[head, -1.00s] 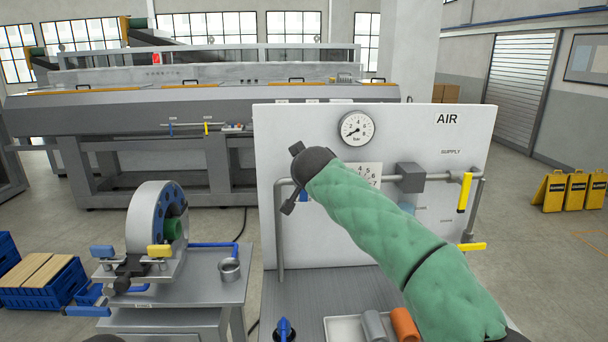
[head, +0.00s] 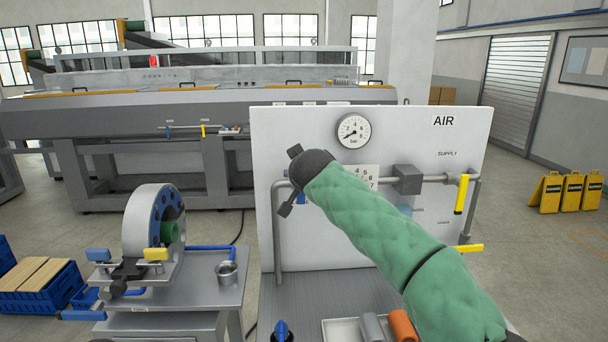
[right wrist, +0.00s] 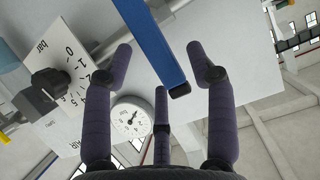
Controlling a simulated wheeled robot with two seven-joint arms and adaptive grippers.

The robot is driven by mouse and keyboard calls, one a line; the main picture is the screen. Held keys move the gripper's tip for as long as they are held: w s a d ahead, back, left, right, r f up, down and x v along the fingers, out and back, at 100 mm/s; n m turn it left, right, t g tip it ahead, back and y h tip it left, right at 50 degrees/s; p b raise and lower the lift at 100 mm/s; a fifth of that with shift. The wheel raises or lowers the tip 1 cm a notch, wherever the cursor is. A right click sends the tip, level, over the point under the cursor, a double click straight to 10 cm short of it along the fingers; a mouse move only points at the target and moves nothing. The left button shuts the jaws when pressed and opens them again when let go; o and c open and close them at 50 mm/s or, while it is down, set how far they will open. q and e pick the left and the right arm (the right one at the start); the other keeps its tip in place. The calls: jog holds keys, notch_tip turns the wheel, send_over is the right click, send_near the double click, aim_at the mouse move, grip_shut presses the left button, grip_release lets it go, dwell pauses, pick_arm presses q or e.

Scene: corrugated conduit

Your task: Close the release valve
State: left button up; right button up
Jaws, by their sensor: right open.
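A white panel (head: 415,133) marked AIR carries grey pipework and valve levers. My right gripper (head: 291,190) is in front of the panel's left part, and its arm hides the middle of the panel. In the right wrist view the gripper (right wrist: 166,92) is open, with its fingers spread around a blue lever (right wrist: 155,40). The lever's dark end lies between the fingertips, with gaps visible on either side. In the head view only a bit of blue (head: 301,198) shows beside the gripper. I cannot read a label naming the release valve. My left gripper is not in view.
A yellow lever (head: 461,194) hangs below SUPPLY, and another yellow lever (head: 470,248) sits lower right. A gauge (head: 353,131) is above the gripper. A black knob (right wrist: 50,84) with a bar scale is nearby. A tray (head: 343,331) with cylinders lies in front.

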jog(key=v, duration=1.2)
jog(key=shift+f, duration=0.15)
